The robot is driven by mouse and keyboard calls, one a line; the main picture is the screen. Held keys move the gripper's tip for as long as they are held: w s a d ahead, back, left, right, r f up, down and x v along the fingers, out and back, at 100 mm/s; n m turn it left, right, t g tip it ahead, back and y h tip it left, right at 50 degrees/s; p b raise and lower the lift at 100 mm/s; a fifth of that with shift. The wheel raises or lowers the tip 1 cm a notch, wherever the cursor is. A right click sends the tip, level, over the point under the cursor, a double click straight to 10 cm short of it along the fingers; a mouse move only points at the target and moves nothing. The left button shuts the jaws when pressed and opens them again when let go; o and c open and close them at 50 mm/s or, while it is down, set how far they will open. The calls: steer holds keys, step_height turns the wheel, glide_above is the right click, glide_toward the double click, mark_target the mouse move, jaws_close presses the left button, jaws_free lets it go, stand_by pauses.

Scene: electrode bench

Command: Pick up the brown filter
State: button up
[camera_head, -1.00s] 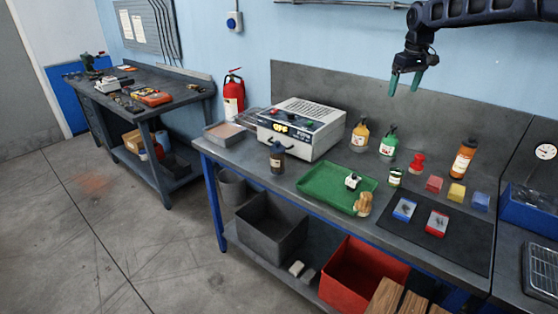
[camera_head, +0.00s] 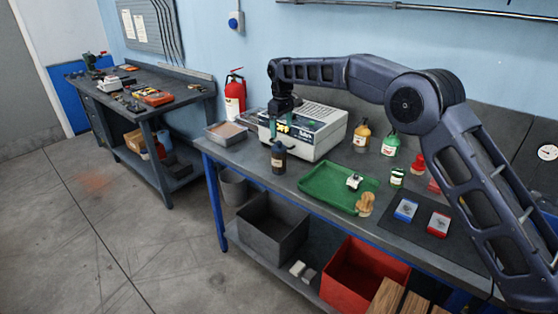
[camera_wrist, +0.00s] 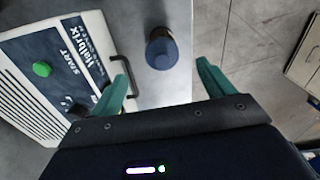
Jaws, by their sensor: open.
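A shallow tray (camera_head: 212,141) with a flat brownish inside lies left of the device.
The white device (camera_head: 318,138) with its handle is close beside my gripper. A yellow bottle (camera_head: 361,137) and a green bottle (camera_head: 390,144) stand behind. Bare bench lies around the dark bottle.

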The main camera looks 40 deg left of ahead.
mark_target(280, 142)
steer(key=shift+s+a+f, duration=0.25)
steer(key=shift+s+f, duration=0.05)
steer(key=shift+f, duration=0.25)
step_height(280, 142, down, 5)
steer(key=shift+w+r, duration=0.1)
steer(key=shift+w+a+f, duration=0.1)
steer(key=shift+a+f, duration=0.05)
steer(key=shift+f, duration=2.5)
steer(key=c, duration=1.4)
steer(key=shift+o, duration=0.2)
steer(key=shift+r, duration=0.1)
